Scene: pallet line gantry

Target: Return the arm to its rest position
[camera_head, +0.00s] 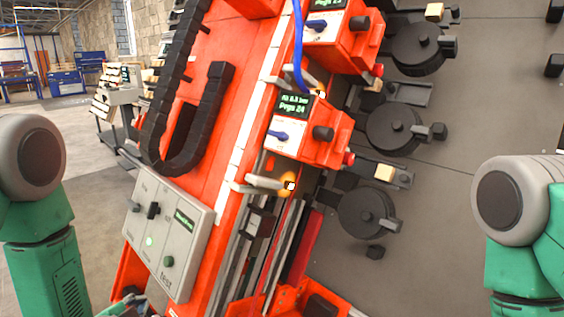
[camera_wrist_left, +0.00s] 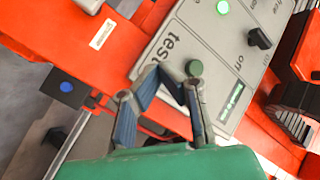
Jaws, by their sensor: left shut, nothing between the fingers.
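My left gripper (camera_wrist_left: 158,76) shows in the left wrist view, its fingers shut with nothing between them. Behind the fingers is a grey control panel (camera_wrist_left: 195,30) marked "test"; I cannot tell whether they touch it. A green knob (camera_wrist_left: 194,68) shows close beside the fingertips. In the head view only a small part of the left gripper (camera_head: 130,305) shows at the bottom edge, below the control panel (camera_head: 190,270). Most of it is cut off by the frame. My right gripper is out of view; only part of my right arm shows at the right edge.
The panel carries a black switch (camera_head: 152,210), a lit green button (camera_head: 150,241) and a small display (camera_head: 183,218). An orange gantry beam (camera_head: 205,110) with a black cable chain (camera_head: 160,110) rises beside it. Orange units (camera_head: 310,135) and black round parts (camera_head: 393,130) stand right. Open floor lies left.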

